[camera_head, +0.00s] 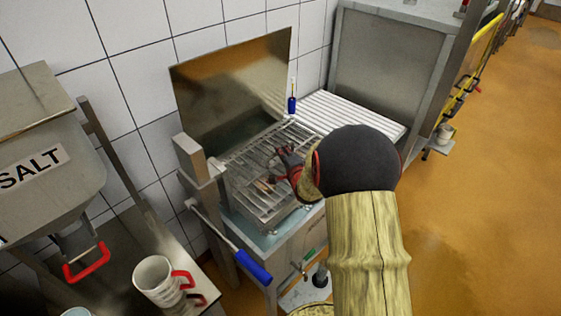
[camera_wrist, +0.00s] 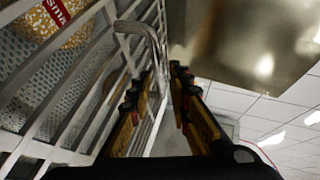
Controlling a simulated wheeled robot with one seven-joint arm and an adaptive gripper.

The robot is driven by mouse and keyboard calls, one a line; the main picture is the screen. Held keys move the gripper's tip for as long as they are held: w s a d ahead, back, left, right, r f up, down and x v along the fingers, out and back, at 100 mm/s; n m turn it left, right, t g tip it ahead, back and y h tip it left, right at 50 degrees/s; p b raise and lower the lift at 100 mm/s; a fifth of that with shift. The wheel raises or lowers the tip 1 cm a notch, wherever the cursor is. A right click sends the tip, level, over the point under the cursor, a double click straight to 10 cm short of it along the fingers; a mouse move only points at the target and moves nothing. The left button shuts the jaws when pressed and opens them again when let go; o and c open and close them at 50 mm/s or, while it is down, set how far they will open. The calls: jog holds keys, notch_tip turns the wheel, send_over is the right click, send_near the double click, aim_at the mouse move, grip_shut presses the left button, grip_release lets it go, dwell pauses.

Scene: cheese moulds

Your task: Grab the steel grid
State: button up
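The steel grid (camera_head: 250,163) lies over the open basin in the head view, its parallel bars tilted in the picture. My gripper (camera_head: 283,163) is over the grid's right part, and my wrist hides some of it. In the wrist view the grid's pale bars (camera_wrist: 50,150) fill the left side. My gripper (camera_wrist: 157,78) shows two dark fingers with a gap between them. A curved grey metal bar rises near the fingertips and shows in that gap. I cannot tell whether either finger touches it.
A steel splash panel (camera_head: 235,85) stands behind the basin, close to the fingers in the wrist view. A ribbed draining surface (camera_head: 350,112) lies to the right. A blue-handled lever (camera_head: 252,266) sticks out in front. A white mug (camera_head: 156,280) stands at lower left.

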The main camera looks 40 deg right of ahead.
jog(key=b+x, duration=0.1)
jog(key=x, duration=0.3)
jog(key=shift+f, duration=0.2)
jog(key=shift+c, duration=0.7)
grip_shut()
jog(key=shift+f, duration=0.1)
jog(key=shift+w+d+r, duration=0.1)
jog(key=shift+r, duration=0.15)
